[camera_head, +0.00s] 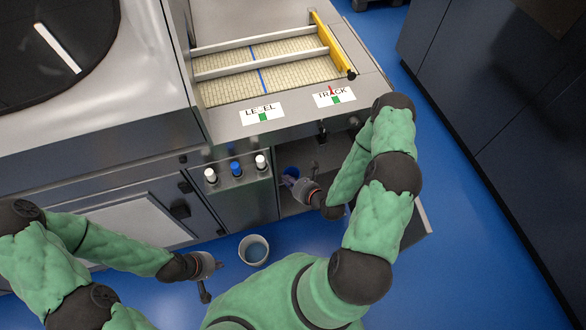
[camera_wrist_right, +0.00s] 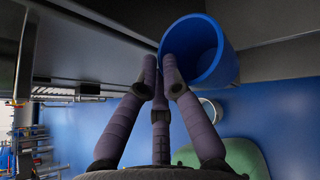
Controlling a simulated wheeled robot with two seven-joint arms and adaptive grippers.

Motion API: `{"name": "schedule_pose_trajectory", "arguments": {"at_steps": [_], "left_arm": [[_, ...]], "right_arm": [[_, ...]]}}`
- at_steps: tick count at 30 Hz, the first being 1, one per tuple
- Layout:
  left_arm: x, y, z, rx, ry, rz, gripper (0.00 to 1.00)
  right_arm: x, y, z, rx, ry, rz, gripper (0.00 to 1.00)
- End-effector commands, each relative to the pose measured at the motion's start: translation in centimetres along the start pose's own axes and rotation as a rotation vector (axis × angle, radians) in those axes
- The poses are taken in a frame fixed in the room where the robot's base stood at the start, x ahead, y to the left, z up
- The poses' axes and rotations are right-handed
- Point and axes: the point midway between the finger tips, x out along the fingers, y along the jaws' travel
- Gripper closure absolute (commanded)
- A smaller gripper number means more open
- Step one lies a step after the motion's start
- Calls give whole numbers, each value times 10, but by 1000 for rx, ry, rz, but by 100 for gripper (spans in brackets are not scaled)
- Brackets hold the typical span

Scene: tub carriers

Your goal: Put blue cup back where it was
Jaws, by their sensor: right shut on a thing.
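The blue cup (camera_head: 291,171) is at the opening of the compartment under the counter, partly hidden by my right gripper (camera_head: 295,181). In the right wrist view the cup (camera_wrist_right: 226,68) is large, with its open mouth facing the camera. My right gripper (camera_wrist_right: 168,78) is shut on the cup, its fingers at the near rim and wall. I cannot tell whether the cup touches any surface. My left gripper (camera_head: 214,276) is low on the left, empty, with its fingers spread apart, left of a pale tub.
The pale tub (camera_head: 254,250) stands on the blue floor between my arms. A panel with white and blue knobs (camera_head: 235,168) is left of the compartment (camera_head: 318,158). The counter (camera_head: 290,115) above has LEVEL and TRACK labels. Dark cabinets (camera_head: 490,110) stand right, across open floor.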

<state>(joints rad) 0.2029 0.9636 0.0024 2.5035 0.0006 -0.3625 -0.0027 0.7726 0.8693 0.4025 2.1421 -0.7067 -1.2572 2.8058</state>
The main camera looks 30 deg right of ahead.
Motion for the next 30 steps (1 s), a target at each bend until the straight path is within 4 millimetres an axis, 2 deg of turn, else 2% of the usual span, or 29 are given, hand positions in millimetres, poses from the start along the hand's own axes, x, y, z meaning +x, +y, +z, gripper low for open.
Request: {"name": "schedule_pose_trajectory", "arguments": {"at_steps": [1,8,15,26,30], "left_arm": [[6,-2,0,0,-1,0,100],[20,-7,-1,0,0,0,100],[35,-12,-1,0,0,0,100],[43,-15,-2,0,0,0,100],[56,-20,-2,0,0,0,100]], "right_arm": [[12,-9,-1,-5,-2,0,100],[53,-42,4,-4,-2,0,100],[90,-69,-14,-1,0,0,100],[110,-84,-22,-1,0,0,100],[120,-88,-41,0,1,1,100]]}}
